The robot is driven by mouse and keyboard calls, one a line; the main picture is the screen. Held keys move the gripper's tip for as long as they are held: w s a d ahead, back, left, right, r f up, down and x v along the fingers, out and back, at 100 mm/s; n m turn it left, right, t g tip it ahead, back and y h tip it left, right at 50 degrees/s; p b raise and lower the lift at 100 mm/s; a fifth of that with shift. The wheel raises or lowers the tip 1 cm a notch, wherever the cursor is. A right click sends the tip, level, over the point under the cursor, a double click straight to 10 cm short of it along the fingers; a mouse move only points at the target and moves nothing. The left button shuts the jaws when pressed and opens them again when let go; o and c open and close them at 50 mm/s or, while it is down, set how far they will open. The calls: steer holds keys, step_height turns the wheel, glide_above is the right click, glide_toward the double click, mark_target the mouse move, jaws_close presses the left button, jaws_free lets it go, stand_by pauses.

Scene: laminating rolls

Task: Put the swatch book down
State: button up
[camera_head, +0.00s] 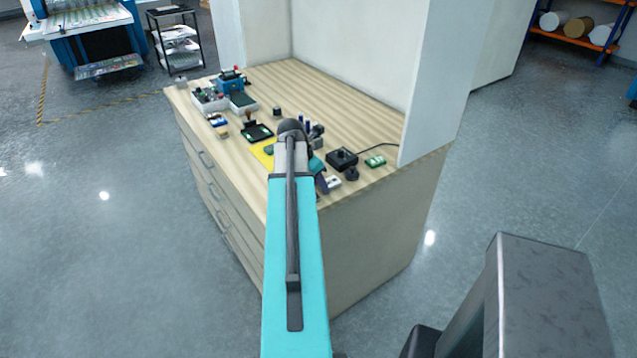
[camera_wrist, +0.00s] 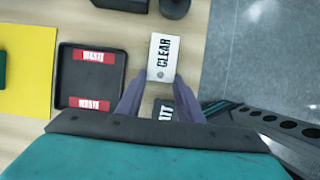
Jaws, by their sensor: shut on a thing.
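The swatch book (camera_wrist: 162,60) shows in the wrist view as a white leaf marked CLEAR with a rivet, and a darker lettered leaf below it between my fingers. My gripper (camera_wrist: 160,95) is shut on it, with one grey-purple finger on each side. In the head view the white end of the book (camera_head: 333,183) shows near the front right edge of the desk. My arm hides much of my gripper there. Whether the book touches the desktop I cannot tell.
A black tray (camera_wrist: 66,79) with two red labels lies left of the book, beside a yellow sheet (camera_wrist: 27,60). A black box (camera_head: 342,157) and a round knob (camera_head: 351,174) stand close behind. A green-white item (camera_head: 375,162) lies farther right. The desk edge is near.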

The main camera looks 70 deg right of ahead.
steer(key=o, duration=1.1)
steer(key=shift+o, duration=0.2)
steer(key=shift+f+b, duration=0.15)
steer(key=shift+b, duration=0.45)
steer(key=shift+v, duration=1.25)
steer(key=shift+d+b+v, duration=0.1)
steer(key=shift+b+v, duration=0.4)
steer(key=shift+v, duration=0.25)
steer(key=shift+d+b+v, duration=0.15)
steer(key=shift+b+v, duration=0.3)
steer(key=shift+v, duration=0.25)
steer(key=b+v, duration=0.1)
steer(key=v, duration=0.7)
steer(key=shift+r, duration=0.4)
steer(key=shift+w+a, duration=0.1)
steer(key=shift+a, duration=0.05)
